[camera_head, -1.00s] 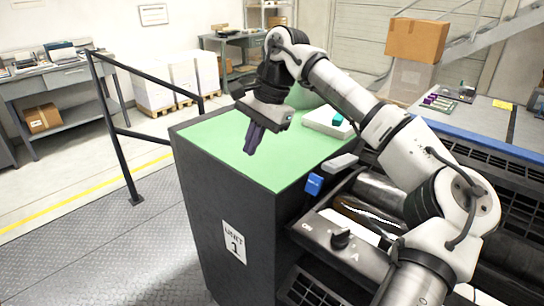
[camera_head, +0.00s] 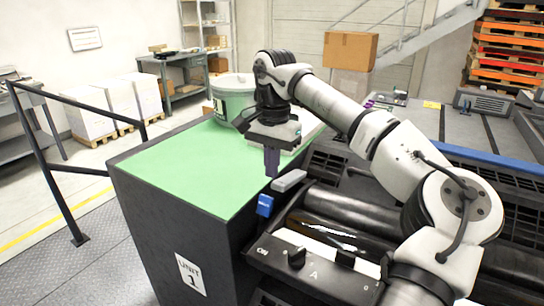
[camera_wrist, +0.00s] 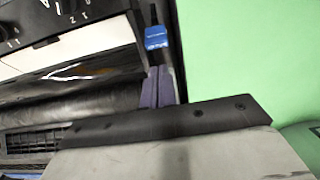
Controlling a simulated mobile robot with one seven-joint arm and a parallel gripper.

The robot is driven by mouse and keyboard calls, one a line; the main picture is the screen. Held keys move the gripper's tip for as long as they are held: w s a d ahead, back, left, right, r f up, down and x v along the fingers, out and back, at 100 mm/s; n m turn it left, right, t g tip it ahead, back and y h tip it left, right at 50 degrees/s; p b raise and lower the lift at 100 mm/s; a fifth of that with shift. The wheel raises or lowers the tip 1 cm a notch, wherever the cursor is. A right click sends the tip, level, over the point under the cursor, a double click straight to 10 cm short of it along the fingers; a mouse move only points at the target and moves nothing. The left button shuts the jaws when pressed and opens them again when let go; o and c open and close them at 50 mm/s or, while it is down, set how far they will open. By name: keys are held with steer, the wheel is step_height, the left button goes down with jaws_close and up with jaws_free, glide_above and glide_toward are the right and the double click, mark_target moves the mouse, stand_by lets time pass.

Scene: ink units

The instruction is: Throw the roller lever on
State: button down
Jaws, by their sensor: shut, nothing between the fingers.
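A blue-ended lever (camera_head: 265,205) stands at the seam between the green-topped cabinet and the roller unit. In the wrist view the blue end (camera_wrist: 156,38) sits on a dark stem, just beyond my fingertips. A light grey handle-like piece (camera_head: 289,181) lies just behind it; I cannot tell whether the two are joined. My gripper (camera_head: 271,174) has purple fingers, pointing down, shut and empty. It is above the right edge of the green top, behind the blue end and apart from it. The fingers also show in the wrist view (camera_wrist: 159,74).
The control panel (camera_head: 330,275) with black knobs and an "ON" mark is at front right, before dark rollers (camera_head: 385,216). A green bucket (camera_head: 231,92) and a pale box stand at the back of the green top (camera_head: 180,170). The left part of that top is clear.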

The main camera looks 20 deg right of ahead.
step_height(320, 180, down, 6)
steer(key=shift+s+a+r+p, duration=0.1)
steer(key=shift+p, duration=0.25)
steer(key=shift+a+r, duration=0.1)
steer(key=shift+a, duration=0.1)
